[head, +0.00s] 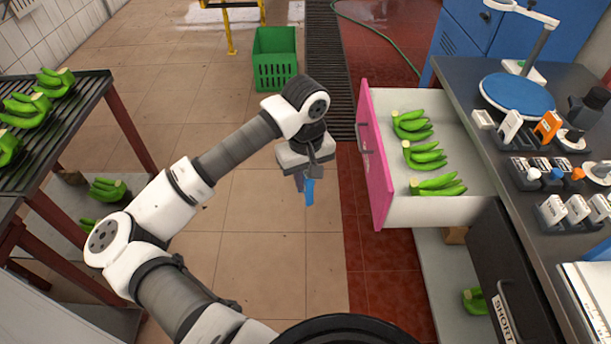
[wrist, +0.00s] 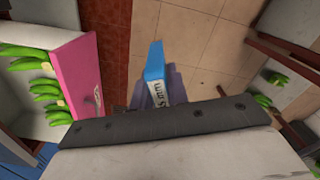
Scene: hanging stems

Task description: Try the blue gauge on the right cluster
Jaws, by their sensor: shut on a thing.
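My gripper (head: 306,176) is shut on the blue gauge (head: 309,194) and holds it pointing down above the tiled floor, left of the pink-fronted drawer. In the wrist view the blue gauge (wrist: 154,62) sticks out from between the fingers, with a white printed label whose text I cannot read fully. Green banana clusters lie in the open drawer: a far one (head: 412,125), a middle one (head: 424,156) and a near one (head: 438,185). More clusters lie on the dark rack at left, the rightmost (head: 56,82) at its far end. The gauge touches no cluster.
The open drawer (head: 375,165) juts out from the counter (head: 465,95) at right, which carries a blue round scale and several small tools. A dark drawer marked SHORT (head: 505,310) is nearer. A green crate (head: 274,60) stands behind.

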